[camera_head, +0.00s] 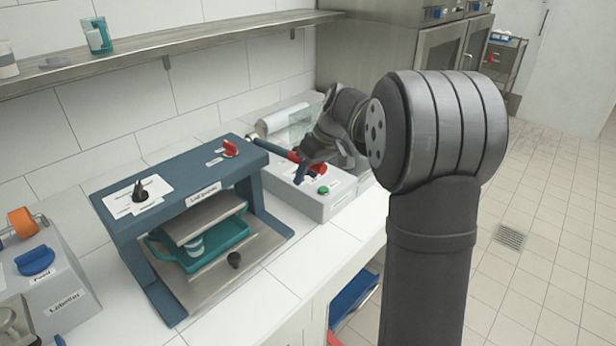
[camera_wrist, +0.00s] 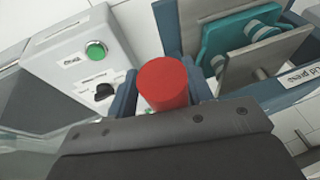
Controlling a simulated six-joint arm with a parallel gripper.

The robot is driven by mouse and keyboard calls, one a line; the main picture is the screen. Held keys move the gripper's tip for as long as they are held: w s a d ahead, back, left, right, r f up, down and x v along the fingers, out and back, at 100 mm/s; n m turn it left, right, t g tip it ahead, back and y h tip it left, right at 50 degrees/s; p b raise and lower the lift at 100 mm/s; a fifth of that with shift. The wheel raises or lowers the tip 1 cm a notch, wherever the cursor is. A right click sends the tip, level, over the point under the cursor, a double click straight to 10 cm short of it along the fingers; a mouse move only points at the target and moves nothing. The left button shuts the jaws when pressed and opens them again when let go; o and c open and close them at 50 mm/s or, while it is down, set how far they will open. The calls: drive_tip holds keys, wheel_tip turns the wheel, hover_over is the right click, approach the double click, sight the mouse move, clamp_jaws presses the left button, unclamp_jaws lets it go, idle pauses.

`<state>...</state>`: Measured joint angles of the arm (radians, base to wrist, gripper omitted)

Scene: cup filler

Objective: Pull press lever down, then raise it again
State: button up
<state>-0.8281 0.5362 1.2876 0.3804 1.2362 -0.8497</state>
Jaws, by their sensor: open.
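The lid press (camera_head: 165,200) is a blue frame over a steel base. Its lever (camera_head: 270,149) is a dark bar reaching right from the top of the frame, with a red grip (camera_head: 318,169) at its end. In the wrist view the round end of the red grip (camera_wrist: 165,83) faces me. My gripper (camera_head: 303,172) is at the grip, and its blue fingers stand open on either side of it (camera_wrist: 160,92). I cannot tell whether they touch it. My palm hides part of the wrist view's lower half.
A teal tray (camera_head: 236,240) with cups sits inside the press under a steel plate (camera_head: 203,219). A grey box with a green button (camera_head: 323,190) stands right of the press. A machine labelled Feed (camera_head: 50,290) is at left. A shelf (camera_head: 150,47) runs above.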

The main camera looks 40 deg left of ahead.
drive_tip(key=shift+a+f+y, duration=0.1)
drive_tip(key=shift+f+y, duration=0.3)
drive_tip(key=shift+f, duration=0.35)
